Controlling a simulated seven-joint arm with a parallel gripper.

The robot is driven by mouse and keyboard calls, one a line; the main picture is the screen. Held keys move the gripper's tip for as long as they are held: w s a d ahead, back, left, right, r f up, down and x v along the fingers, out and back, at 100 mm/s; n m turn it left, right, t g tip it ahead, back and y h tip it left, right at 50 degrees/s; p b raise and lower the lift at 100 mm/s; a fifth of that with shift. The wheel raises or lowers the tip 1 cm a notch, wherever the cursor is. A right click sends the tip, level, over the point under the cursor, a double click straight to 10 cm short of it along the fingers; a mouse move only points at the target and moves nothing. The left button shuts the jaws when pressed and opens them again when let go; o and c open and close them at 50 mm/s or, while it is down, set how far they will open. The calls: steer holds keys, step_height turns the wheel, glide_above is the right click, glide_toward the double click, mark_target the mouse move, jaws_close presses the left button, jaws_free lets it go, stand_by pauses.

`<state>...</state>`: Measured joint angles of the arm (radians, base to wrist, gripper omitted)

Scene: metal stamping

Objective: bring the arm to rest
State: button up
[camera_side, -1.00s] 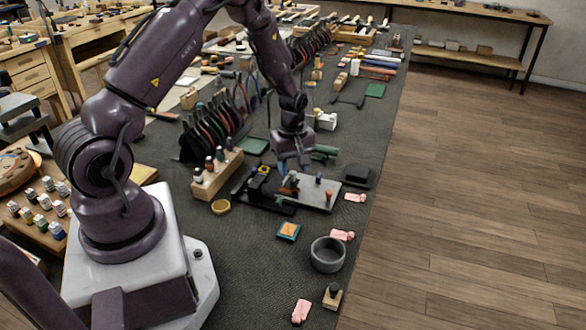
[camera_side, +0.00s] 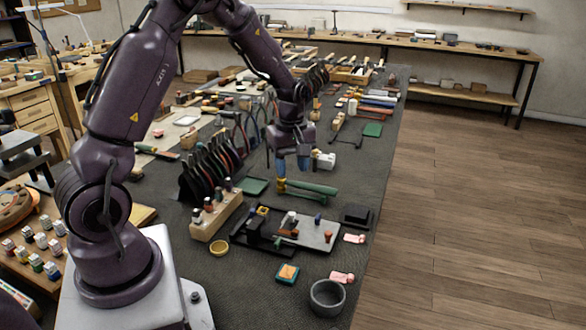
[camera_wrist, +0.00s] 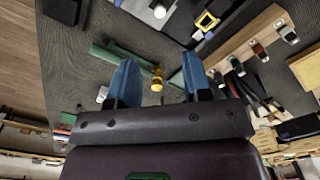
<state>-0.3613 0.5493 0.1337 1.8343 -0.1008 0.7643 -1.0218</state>
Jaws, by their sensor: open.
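My gripper (camera_side: 291,166) hangs fingers down above the dark bench mat (camera_side: 308,267). In the wrist view its two blue fingers stand wide apart with nothing held between them, and my gripper (camera_wrist: 158,72) is open. A small yellow piece (camera_wrist: 157,80) shows in the gap, seemingly lying below the fingers. In the side view this yellow piece (camera_side: 281,185) is just under the left fingertip; I cannot tell the exact clearance. A long green tool (camera_side: 312,188) lies beside it and also shows in the wrist view (camera_wrist: 118,56).
In front are a grey plate (camera_side: 318,238) with small stamps, a black block (camera_side: 356,215), a wooden holder (camera_side: 213,222) with bottles and a grey bowl (camera_side: 327,298). A rack of pliers (camera_side: 207,172) stands left. A white item (camera_side: 324,161) sits close right of the gripper.

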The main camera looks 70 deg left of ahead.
steer(key=s+d+r+m+t, duration=0.5)
steer(key=s+d+r+m, duration=1.1)
steer(key=d+r+m, duration=0.2)
steer(key=shift+s+d+r+t, duration=0.15)
steer(key=shift+s+r+t, duration=0.15)
steer(key=shift+r, duration=0.1)
stand_by(2.5)
